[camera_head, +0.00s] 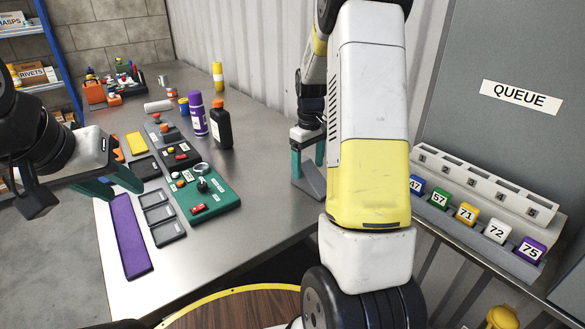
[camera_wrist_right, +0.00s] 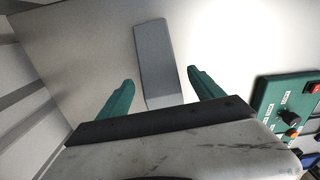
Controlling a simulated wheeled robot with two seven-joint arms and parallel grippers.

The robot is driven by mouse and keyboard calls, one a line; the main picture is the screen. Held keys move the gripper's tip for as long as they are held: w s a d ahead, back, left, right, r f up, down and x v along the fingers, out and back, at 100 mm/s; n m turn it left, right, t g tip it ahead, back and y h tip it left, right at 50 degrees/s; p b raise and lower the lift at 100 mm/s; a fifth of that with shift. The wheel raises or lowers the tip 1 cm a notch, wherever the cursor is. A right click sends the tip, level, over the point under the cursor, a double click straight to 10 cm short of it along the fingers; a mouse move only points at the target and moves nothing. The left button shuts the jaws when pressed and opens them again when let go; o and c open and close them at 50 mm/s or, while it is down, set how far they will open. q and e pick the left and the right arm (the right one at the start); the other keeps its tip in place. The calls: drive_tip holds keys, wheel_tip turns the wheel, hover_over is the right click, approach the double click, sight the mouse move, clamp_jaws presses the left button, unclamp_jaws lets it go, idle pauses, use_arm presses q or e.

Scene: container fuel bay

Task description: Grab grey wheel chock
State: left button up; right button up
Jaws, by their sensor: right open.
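The grey wheel chock (camera_head: 311,182) is a wedge lying on the metal bench near its right edge. It also shows in the right wrist view (camera_wrist_right: 158,62), between and ahead of the two teal fingers. My right gripper (camera_head: 308,165) is open over the chock, with a gap on each side of it in the wrist view (camera_wrist_right: 160,84). My left gripper (camera_head: 127,192) looks open and empty, above the bench's left side near the purple strip.
A green control panel (camera_head: 200,197), grey trays (camera_head: 160,214) and a purple strip (camera_head: 130,236) lie on the bench. A purple bottle (camera_head: 198,116) and a black bottle (camera_head: 220,126) stand behind. A ribbed wall borders the bench. A rack of numbered blocks (camera_head: 480,222) is at right.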

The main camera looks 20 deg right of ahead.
sight(308, 167)
wheel_tip(308, 167, down, 3)
drive_tip(key=shift+f, duration=0.2)
drive_tip(key=shift+c, duration=0.5)
drive_tip(key=shift+r, duration=0.1)
clamp_jaws()
